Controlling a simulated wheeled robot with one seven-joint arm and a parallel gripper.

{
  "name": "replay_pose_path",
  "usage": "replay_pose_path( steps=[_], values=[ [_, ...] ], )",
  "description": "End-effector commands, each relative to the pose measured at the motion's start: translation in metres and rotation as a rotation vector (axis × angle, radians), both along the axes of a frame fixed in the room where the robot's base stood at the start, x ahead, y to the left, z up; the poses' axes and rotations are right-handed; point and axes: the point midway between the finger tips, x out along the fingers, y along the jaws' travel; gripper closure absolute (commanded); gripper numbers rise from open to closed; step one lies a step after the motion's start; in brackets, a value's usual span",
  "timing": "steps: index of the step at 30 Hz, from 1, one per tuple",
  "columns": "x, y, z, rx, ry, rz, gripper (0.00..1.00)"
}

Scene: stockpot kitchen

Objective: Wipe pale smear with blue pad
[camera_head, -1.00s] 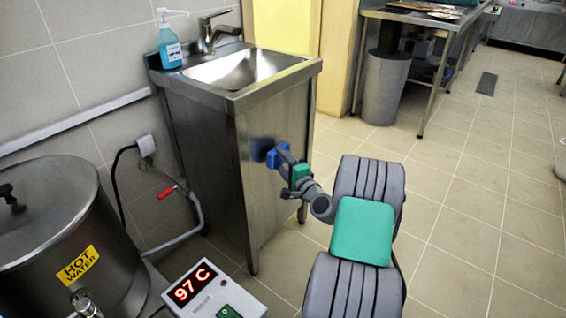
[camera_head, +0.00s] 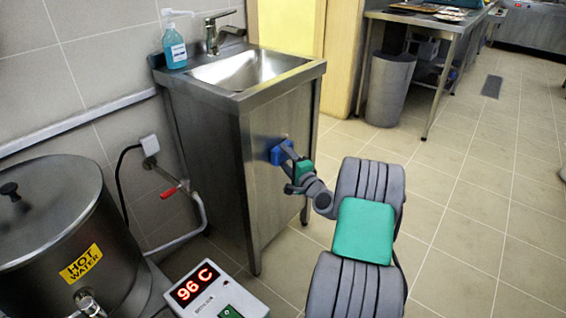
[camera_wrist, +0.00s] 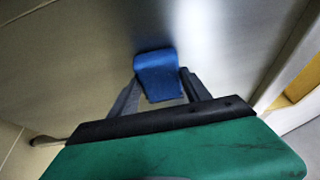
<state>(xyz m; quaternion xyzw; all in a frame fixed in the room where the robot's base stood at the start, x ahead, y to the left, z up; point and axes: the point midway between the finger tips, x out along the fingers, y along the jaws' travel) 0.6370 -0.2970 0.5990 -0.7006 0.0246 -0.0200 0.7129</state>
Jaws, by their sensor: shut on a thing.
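The blue pad (camera_head: 281,153) is held between the fingers of my gripper (camera_head: 289,160), at the steel side panel (camera_head: 262,205) of the sink cabinet. In the wrist view the blue pad (camera_wrist: 158,68) sits between the two grey fingers of my gripper (camera_wrist: 160,84), with its face toward the panel. It looks very close to the metal; I cannot tell whether it touches. I cannot make out the pale smear for sure. A soft bright patch on the panel above the pad in the wrist view may be only a reflection.
A soap bottle (camera_head: 174,46) and a tap (camera_head: 219,36) stand on the sink top. A hot water urn (camera_head: 50,225) and a box with a red display (camera_head: 210,292) are at lower left. A bin (camera_head: 389,88) stands under a far table.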

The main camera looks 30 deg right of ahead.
Motion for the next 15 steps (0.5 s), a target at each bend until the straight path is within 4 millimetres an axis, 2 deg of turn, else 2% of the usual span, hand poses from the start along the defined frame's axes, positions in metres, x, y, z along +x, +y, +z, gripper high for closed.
replay_pose_path(
  steps=[15],
  values=[
    [0.015,-0.040,-0.003,-0.001,0.000,0.000,0.77]
  ],
)
